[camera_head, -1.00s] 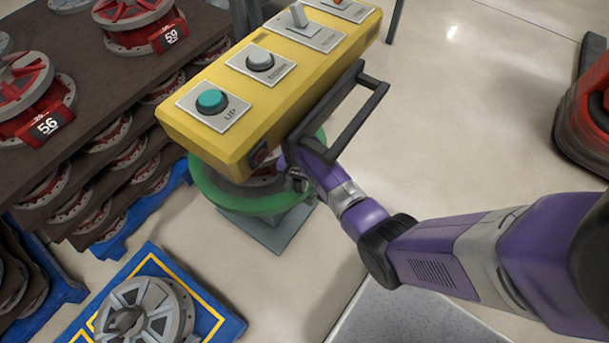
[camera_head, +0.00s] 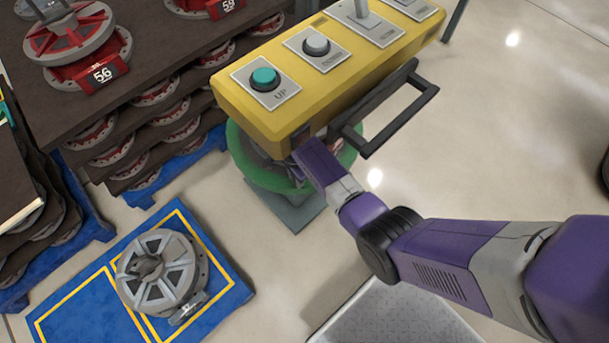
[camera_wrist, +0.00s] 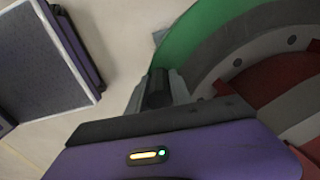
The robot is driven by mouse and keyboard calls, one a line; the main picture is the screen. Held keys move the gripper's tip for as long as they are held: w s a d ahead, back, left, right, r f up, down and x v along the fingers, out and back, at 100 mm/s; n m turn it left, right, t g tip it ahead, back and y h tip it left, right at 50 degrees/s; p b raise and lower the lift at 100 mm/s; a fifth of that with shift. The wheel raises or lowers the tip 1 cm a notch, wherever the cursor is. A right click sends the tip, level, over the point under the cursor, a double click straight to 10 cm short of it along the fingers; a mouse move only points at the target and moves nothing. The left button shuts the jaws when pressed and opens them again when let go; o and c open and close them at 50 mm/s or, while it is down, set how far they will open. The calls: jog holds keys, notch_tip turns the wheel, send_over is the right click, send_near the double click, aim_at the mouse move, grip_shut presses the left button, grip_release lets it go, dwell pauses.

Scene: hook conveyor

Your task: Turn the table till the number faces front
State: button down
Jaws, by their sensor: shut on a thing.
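The green turntable (camera_head: 262,178) stands on a grey base, partly hidden under the yellow control box. In the wrist view its green rim (camera_wrist: 205,35) curves past my gripper. A red and grey round part (camera_wrist: 285,95) lies on it, cut off by the frame edge; no number shows on it in either view. My gripper (camera_wrist: 158,90) is shut on a dark upright handle (camera_wrist: 157,84) at the turntable's rim. In the head view my fingertips are hidden behind my purple wrist and the box.
The yellow control box (camera_head: 250,112) with its black handle bar (camera_head: 385,122) hangs close above my wrist. A blue pallet (camera_head: 75,318) holding a grey part (camera_head: 162,268) lies at lower left. Racks with red parts numbered 56 (camera_head: 90,75) and 59 stand behind.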

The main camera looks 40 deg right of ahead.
jog(key=shift+w+a, duration=0.65)
jog(key=shift+a, duration=0.05)
jog(key=shift+w, duration=0.1)
jog(key=c, duration=1.2)
grip_release()
jog(key=shift+o, duration=0.2)
notch_tip(320, 180, up, 8)
jog(key=p, duration=0.1)
jog(key=shift+f, duration=0.1)
